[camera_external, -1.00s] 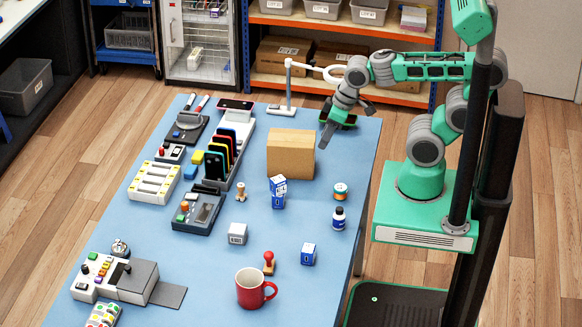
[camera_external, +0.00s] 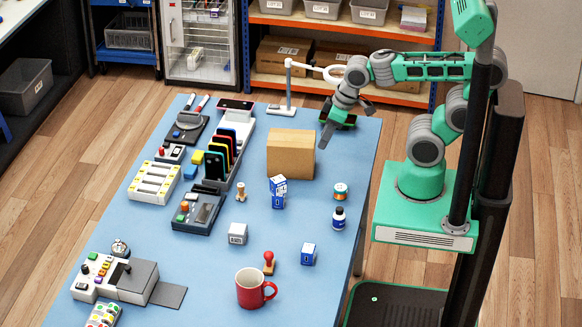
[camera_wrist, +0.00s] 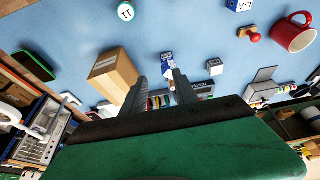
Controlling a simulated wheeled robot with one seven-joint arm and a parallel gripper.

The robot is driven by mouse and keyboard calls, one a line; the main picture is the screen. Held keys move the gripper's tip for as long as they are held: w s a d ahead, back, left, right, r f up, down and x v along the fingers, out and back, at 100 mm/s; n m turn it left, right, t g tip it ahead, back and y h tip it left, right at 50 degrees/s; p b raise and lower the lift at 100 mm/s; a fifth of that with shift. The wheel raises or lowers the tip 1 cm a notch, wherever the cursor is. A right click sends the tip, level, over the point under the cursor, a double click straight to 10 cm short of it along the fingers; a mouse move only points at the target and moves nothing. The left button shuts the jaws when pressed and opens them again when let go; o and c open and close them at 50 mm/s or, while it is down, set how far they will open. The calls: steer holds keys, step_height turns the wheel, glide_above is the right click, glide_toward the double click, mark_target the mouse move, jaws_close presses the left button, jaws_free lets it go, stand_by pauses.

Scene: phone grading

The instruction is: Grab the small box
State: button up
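Several boxes stand on the blue table. A brown cardboard box (camera_external: 290,155) is the largest, and it also shows in the wrist view (camera_wrist: 113,75). A blue-and-white carton (camera_external: 278,193) stands in front of it and shows between my fingertips' directions in the wrist view (camera_wrist: 167,62). A small white cube-like box (camera_external: 237,233) and a small blue-and-white box (camera_external: 308,254) stand nearer the front; both show in the wrist view, the white one (camera_wrist: 215,67) and the blue one (camera_wrist: 238,5). My gripper (camera_wrist: 160,78) is open and empty, above the table's far right part, beside the cardboard box.
A red mug (camera_external: 251,289), a red-handled stamp (camera_external: 269,263), a dark bottle (camera_external: 338,218) and a round tin (camera_external: 341,191) stand around the front and right. A phone rack (camera_external: 222,160) and devices fill the left. A white lamp-like stand (camera_external: 287,95) is at the back.

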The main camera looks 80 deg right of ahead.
mark_target(246, 232)
steer(key=o, duration=0.8)
steer(key=w+a+f+n+t+b, duration=0.2)
steer(key=w+a+f+n+b, duration=0.1)
steer(key=f+n, duration=0.3)
steer(key=w+a+f+n+t+h+b, duration=0.1)
steer(key=w+a+f+n+b, duration=0.3)
steer(key=n, duration=0.7)
steer(key=w+a+f+n+t+b, duration=0.3)
steer(key=w+a+f+n+b, duration=0.1)
steer(key=w+f+n, duration=0.3)
steer(key=shift+a+f+n+t+h, duration=0.2)
steer(key=shift+a+f+n, duration=0.1)
steer(key=shift+f+n, duration=0.45)
steer(key=shift+a+f+n+t+h, duration=0.1)
steer(key=shift+a+f+n+t, duration=0.25)
steer(key=shift+f, duration=0.6)
steer(key=a+n, duration=0.2)
steer(key=n, duration=0.1)
steer(key=a+f+n+t+y+b, duration=0.1)
steer(key=a+n, duration=0.1)
steer(key=n, duration=0.1)
steer(key=a+n+t+y+b, duration=0.1)
steer(key=a+n, duration=0.2)
steer(key=n, duration=0.1)
steer(key=shift+f, duration=0.4)
steer(key=shift+w+t+y, duration=0.25)
steer(key=shift+w+y, duration=0.05)
steer(key=shift+w, duration=0.05)
steer(key=x, duration=0.7)
steer(key=shift+r, duration=0.15)
